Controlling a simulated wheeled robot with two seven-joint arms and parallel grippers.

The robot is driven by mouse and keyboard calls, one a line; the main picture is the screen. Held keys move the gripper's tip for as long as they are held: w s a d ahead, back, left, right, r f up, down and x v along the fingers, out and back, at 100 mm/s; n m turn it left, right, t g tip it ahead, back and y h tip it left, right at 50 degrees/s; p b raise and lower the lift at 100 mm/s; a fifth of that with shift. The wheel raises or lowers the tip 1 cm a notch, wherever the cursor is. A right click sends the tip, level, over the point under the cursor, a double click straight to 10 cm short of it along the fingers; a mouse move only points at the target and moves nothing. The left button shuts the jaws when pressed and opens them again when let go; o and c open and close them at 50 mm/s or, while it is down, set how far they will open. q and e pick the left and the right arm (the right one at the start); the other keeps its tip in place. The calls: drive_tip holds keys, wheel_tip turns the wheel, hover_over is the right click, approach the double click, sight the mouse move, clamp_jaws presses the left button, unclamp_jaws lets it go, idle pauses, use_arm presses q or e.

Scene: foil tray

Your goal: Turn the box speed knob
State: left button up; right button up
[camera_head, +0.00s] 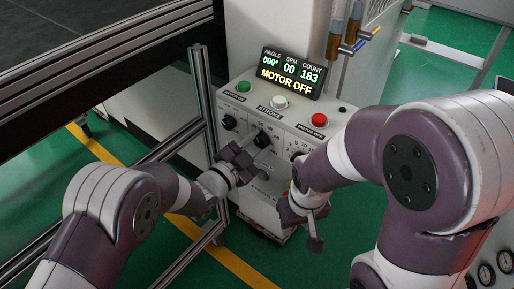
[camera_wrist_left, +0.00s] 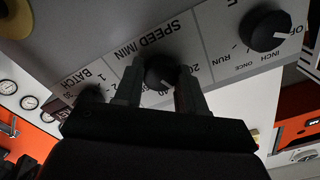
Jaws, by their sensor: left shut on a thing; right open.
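The control box (camera_head: 245,103) stands ahead with a row of dark knobs on its sloped panel. The speed knob (camera_head: 262,139) is the middle one; in the left wrist view it is a black knob (camera_wrist_left: 160,72) under the SPEED /MIN label. My left gripper (camera_head: 241,154) is at this knob, with its two fingers (camera_wrist_left: 159,90) on either side of it, shut on it. My right gripper (camera_head: 314,228) is open, lower, in front of the box, apart from the knobs.
A run/inch knob (camera_wrist_left: 269,30) and a batch knob (camera_wrist_left: 91,94) flank the speed knob. Green (camera_head: 243,86), white (camera_head: 279,102) and red (camera_head: 319,120) buttons sit above. The display (camera_head: 291,73) reads MOTOR OFF. A metal frame (camera_head: 203,100) stands left of the box.

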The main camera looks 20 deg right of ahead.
use_arm(q)
drive_tip(key=shift+m, duration=0.3)
drive_tip(key=o, duration=1.1)
drive_tip(key=shift+c, duration=0.2)
drive_tip(key=v, duration=1.2)
drive_tip(key=shift+s+a, duration=0.25)
drive_tip(key=shift+s, duration=0.05)
